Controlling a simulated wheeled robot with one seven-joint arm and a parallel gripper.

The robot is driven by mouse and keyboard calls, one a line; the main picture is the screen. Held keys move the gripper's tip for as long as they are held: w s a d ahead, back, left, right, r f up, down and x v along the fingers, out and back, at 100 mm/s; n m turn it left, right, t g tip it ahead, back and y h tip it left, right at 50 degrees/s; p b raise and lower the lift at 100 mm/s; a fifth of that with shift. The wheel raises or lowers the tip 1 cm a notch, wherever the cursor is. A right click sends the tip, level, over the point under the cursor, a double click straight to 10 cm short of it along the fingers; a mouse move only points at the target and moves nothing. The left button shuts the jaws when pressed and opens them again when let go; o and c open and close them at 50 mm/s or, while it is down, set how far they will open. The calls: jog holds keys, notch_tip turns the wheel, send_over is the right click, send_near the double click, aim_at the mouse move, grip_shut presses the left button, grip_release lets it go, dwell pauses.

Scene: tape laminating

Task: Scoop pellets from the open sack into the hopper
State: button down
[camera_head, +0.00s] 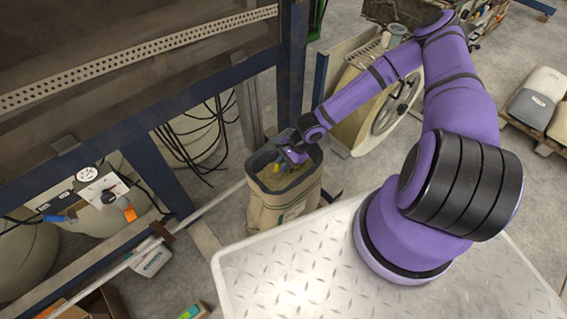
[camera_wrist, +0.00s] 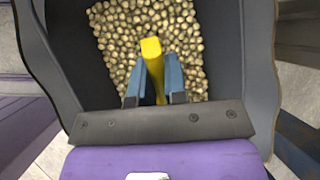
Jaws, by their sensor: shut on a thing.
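The open sack (camera_head: 283,212) is tan with a dark rolled rim and stands upright on the floor. Its dark inner wall (camera_wrist: 222,45) surrounds many tan pellets (camera_wrist: 118,35) in the wrist view. My gripper (camera_wrist: 153,82) reaches down into the sack mouth, its blue fingers shut on a yellow handle (camera_wrist: 152,55), apparently the scoop's. The scoop's bowl is not visible, so I cannot tell whether it holds pellets. In the head view my gripper (camera_head: 291,155) is at the sack's opening, with a bit of yellow beside it. I cannot identify the hopper with certainty.
A blue steel frame (camera_head: 293,70) with hanging black cables (camera_head: 190,140) stands left of and behind the sack. A cream machine with a large wheel (camera_head: 392,105) is behind it. Filled sacks (camera_head: 537,98) lie on a pallet at right. My metal deck is in front.

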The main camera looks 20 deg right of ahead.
jog(key=h, duration=0.1)
jog(key=a+h, duration=0.1)
jog(key=t+h, duration=0.1)
jog(key=shift+s+a+r, duration=0.25)
jog(key=shift+a+r, duration=0.05)
jog(key=shift+a, duration=0.1)
jog(key=shift+r, duration=0.15)
jog(key=s+a+r+t+h, duration=0.1)
jog(key=a+r+h, duration=0.2)
jog(key=r, duration=0.6)
jog(key=shift+s+a+r+n, duration=0.2)
jog(key=shift+a+r+n, duration=0.15)
jog(key=shift+a, duration=0.2)
